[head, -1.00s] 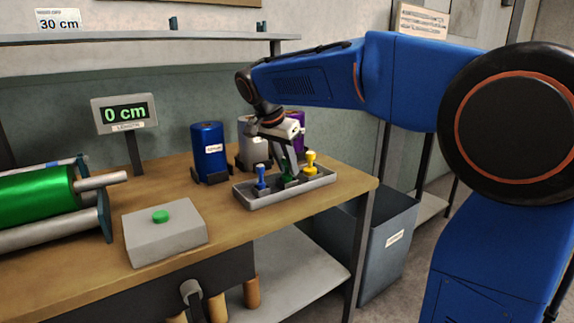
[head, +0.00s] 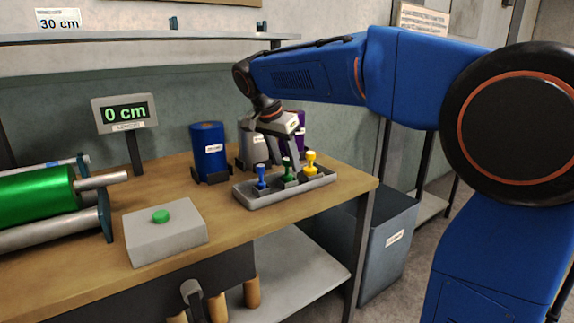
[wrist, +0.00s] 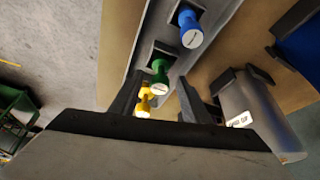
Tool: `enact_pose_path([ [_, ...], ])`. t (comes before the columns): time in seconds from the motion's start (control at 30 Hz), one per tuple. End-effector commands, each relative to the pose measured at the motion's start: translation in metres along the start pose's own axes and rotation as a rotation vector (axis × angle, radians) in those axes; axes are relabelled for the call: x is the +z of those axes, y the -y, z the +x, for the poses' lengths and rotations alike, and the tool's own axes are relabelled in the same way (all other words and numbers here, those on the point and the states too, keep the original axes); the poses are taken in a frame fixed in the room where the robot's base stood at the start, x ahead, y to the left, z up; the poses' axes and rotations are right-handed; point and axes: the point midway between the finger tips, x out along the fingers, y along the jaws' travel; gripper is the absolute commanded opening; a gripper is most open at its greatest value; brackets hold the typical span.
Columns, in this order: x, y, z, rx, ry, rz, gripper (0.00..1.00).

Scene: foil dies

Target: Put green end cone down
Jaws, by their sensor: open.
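The green end cone (head: 287,168) stands upright in the middle slot of the grey tray (head: 258,200), between the blue cone (head: 261,177) and the yellow cone (head: 311,163). My gripper (head: 285,150) is open above the tray, just over the green cone and apart from it. In the wrist view the green cone (wrist: 160,72) shows beyond the spread fingers (wrist: 155,105), with nothing held between them. The yellow cone (wrist: 146,98) is partly hidden by a finger there.
Blue (head: 209,152), silver (head: 252,147) and purple (head: 300,130) rolls stand behind the tray, the last two partly behind my gripper. A grey box with a green button (head: 160,216) sits front left. A green roll (head: 35,197) lies at the left. A grey bin (head: 385,245) stands right of the table.

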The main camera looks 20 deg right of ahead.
Motion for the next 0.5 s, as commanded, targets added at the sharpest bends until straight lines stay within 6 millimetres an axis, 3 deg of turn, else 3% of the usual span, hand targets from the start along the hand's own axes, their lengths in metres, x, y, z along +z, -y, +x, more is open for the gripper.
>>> enact_pose_path([
  [0.3,0.000,0.001,-0.062,-0.003,-0.001,0.000,0.43],
  [0.5,0.000,0.001,-0.090,-0.002,0.000,0.000,0.43],
])
